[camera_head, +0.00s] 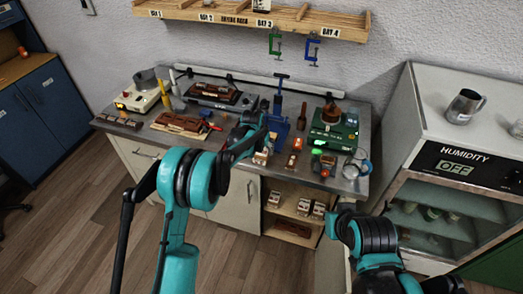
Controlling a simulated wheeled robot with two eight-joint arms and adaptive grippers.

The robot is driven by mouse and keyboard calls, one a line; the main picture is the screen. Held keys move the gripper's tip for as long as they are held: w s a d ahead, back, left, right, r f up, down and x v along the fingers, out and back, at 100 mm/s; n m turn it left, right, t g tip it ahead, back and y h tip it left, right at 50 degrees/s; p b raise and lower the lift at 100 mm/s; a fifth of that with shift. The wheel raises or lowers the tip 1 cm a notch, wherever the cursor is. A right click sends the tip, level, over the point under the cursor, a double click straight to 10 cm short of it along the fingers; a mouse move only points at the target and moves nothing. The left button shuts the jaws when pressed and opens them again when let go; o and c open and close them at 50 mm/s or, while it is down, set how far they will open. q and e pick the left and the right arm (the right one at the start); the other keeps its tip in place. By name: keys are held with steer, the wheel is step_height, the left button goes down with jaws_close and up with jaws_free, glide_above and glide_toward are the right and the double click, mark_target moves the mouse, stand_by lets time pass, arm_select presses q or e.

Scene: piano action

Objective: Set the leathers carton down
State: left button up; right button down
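My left arm reaches up over the front of the metal workbench (140,132). My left gripper (262,112) is dark and small above the middle of the bench, and I cannot make out whether its fingers are open or shut. A small pale carton with an orange-brown part (262,157) is at the bench's front edge, just below the gripper; I cannot tell whether it is the leathers carton or whether it is held. Several small pale cartons (303,206) are on the shelf under the bench. My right arm is at the lower right; its gripper does not show.
A blue press (279,130) stands behind the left gripper. A green machine (334,130) with a lit green light is to the right, near a magnifier ring (362,167). A humidity cabinet (470,165) marked OFF stands right. A wooden rack (240,18) hangs above.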

arm_select(q)
steer(key=shift+r, duration=0.1)
steer(key=shift+f, duration=0.25)
steer(key=o, duration=1.2)
steer(key=shift+c, duration=0.2)
steer(key=shift+r, duration=0.15)
